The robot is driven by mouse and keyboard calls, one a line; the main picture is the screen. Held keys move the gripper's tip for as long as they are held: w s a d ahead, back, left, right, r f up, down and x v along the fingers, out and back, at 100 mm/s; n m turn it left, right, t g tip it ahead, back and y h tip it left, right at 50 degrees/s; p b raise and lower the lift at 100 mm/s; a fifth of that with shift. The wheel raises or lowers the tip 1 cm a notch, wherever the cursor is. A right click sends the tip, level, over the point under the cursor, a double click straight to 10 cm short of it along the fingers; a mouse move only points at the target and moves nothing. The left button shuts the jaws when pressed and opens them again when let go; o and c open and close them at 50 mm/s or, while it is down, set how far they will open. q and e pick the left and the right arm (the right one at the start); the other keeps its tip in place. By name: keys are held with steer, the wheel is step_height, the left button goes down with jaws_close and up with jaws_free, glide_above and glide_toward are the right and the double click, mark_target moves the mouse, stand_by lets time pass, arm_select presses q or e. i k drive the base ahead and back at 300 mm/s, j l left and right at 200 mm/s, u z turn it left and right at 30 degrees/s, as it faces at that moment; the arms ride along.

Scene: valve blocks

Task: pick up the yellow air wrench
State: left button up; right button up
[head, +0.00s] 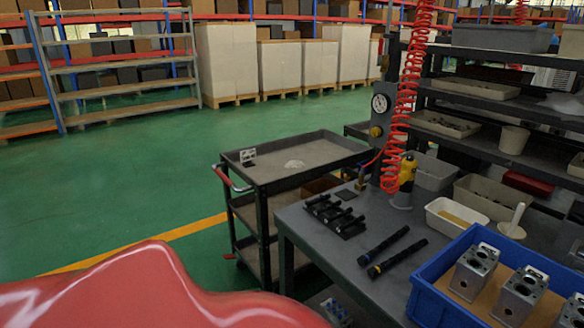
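The yellow air wrench (407,172) stands upright near the far left edge of the grey workbench (335,255), in the head view. Its lower end sits in a small grey holder (401,201). A red coiled hose (404,95) hangs down from above, right beside the wrench. Where the hose joins the wrench is too small to make out. Neither of my grippers shows in this view.
A blue crate (417,302) with metal valve blocks (474,270) stands at the front right. Two black tools (383,245) and a black rack (333,214) lie on the bench. White bins (455,216) and shelves stand behind. A dark cart (295,160) stands left of the bench.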

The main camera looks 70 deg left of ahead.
mark_target(408, 170)
steer(key=u, duration=1.5)
steer(key=i+j+z, duration=0.1)
steer(key=j, duration=0.25)
steer(key=i+j+z, duration=0.1)
steer(key=j, duration=0.25)
steer(key=i, duration=0.1)
